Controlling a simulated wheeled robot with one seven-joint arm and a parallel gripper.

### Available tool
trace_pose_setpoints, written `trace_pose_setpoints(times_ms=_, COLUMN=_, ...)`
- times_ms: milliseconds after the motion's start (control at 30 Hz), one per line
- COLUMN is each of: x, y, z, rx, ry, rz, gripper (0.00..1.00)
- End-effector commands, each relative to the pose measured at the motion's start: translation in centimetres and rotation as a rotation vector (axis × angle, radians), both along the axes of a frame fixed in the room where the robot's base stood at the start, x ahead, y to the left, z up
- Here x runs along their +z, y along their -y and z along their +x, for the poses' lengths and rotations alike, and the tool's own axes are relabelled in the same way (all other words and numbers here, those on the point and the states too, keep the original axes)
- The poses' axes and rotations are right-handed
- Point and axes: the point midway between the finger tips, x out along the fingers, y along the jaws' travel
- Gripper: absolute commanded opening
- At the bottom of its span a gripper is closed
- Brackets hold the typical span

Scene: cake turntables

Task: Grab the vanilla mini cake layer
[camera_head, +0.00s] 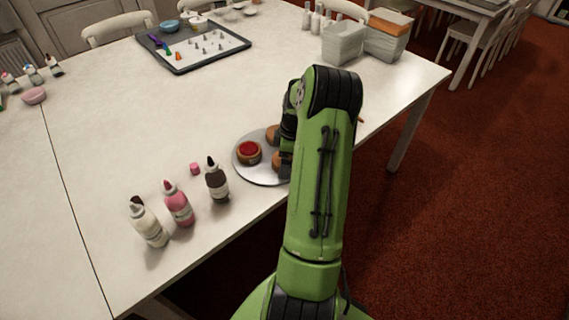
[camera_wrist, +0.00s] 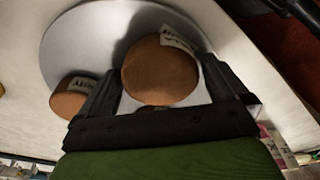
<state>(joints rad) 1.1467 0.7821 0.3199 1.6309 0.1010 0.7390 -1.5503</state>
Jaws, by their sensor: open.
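A round brown mini cake layer (camera_wrist: 158,75) lies on the silver turntable (camera_wrist: 65,45), between the fingers of my gripper (camera_wrist: 163,68) in the wrist view. Its white label is partly turned away and hard to read, so I cannot be sure that it is the vanilla one. My gripper is open, with one finger on each side of the layer; contact is not clear. A second brown layer (camera_wrist: 66,104) with a label lies outside the left finger. In the head view my arm hides the gripper and part of the turntable (camera_head: 262,179).
A red-topped round cake (camera_head: 249,150) sits on the turntable's left side. A small pink piece (camera_head: 195,168) and squeeze bottles, white (camera_head: 149,224), pink (camera_head: 178,204) and dark (camera_head: 216,181), stand left of it. A tray of piping tips (camera_head: 182,66) lies farther back.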

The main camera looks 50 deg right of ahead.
Motion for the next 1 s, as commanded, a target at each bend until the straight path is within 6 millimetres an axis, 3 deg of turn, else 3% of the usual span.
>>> trace_pose_setpoints(times_ms=67, x=0.1, y=0.0, z=0.0, rx=0.0, ry=0.001, rz=-0.001, gripper=0.97)
trace_pose_setpoints(times_ms=300, x=0.2, y=0.0, z=0.0, rx=0.0, ry=0.001, rz=-0.001, gripper=0.6)
trace_pose_setpoints(times_ms=367, x=0.2, y=0.0, z=0.0, rx=0.0, ry=0.001, rz=-0.001, gripper=0.54)
trace_pose_setpoints(times_ms=633, x=1.1, y=0.1, z=0.0, rx=-0.001, ry=0.002, rz=-0.003, gripper=0.53)
trace_pose_setpoints(times_ms=900, x=7.9, y=0.1, z=0.1, rx=-0.001, ry=0.003, rz=-0.004, gripper=0.53)
trace_pose_setpoints(times_ms=1000, x=9.5, y=0.1, z=0.1, rx=0.0, ry=0.003, rz=-0.003, gripper=0.53)
